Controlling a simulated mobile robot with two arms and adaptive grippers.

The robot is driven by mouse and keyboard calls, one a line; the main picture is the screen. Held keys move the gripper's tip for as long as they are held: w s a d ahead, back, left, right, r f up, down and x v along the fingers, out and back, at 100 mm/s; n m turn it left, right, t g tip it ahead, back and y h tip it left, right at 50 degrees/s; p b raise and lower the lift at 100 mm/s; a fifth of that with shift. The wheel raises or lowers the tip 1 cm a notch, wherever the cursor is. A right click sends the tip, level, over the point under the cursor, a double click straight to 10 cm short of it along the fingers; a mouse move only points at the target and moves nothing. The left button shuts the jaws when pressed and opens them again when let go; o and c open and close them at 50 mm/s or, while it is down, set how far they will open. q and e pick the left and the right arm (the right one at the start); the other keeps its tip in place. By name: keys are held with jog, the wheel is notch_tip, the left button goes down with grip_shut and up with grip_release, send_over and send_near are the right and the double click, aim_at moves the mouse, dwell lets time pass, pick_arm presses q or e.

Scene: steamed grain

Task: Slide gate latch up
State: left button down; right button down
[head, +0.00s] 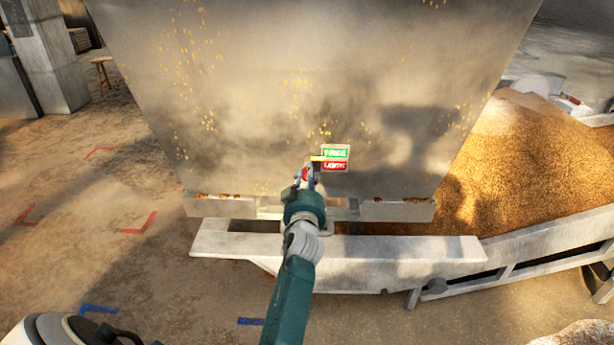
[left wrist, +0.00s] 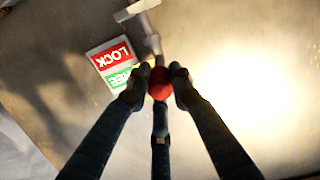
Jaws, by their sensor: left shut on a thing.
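The gate latch ends in a round red knob (left wrist: 159,84), seen in the left wrist view, with a grey metal rod (left wrist: 148,38) behind it. My left gripper (left wrist: 157,88) is shut on the red knob, one finger on each side. In the head view my left gripper (head: 308,178) is at the lower front of the large metal hopper (head: 270,70), hiding most of the latch. A green and red label (head: 335,158) sits just right of the gripper; its red half reads LOCK. My right gripper does not show.
A pale chute tray (head: 390,250) juts out below the hopper. A heap of grain (head: 530,150) lies in a trough at right. A small stool (head: 102,70) stands far left. The floor at left is open, with red and blue corner marks.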

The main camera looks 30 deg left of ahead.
pick_arm(q)
jog(key=shift+r+p, duration=0.45)
jog(key=shift+r, duration=0.65)
jog(key=c, duration=1.5)
grip_release()
jog(key=shift+f, duration=0.2)
jog(key=shift+o, duration=0.2)
jog(key=shift+f, duration=0.25)
notch_tip(320, 180, up, 10)
jog(key=shift+r, duration=0.1)
